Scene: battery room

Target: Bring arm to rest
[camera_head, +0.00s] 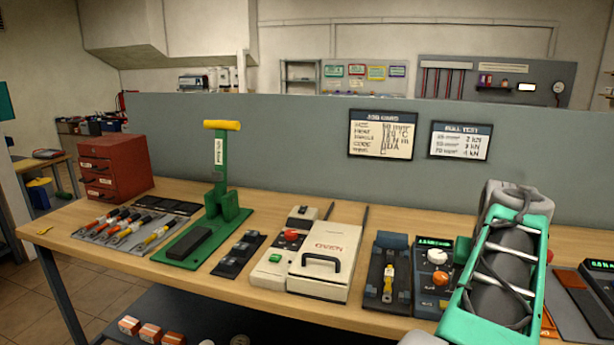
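My arm (503,255) shows at the right of the head view, a green and grey link with dark cables, over the right part of the wooden workbench (225,283). It hides part of the bench and the devices behind it. My gripper is not visible in this view, so its fingers and anything in them cannot be seen.
A green press (221,170) with a yellow handle, a red drawer box (114,166), a cream machine (326,262) and a dark fixture (388,275) stand on the bench. A control box (432,281) is close beside my arm. A grey partition (285,145) rises behind.

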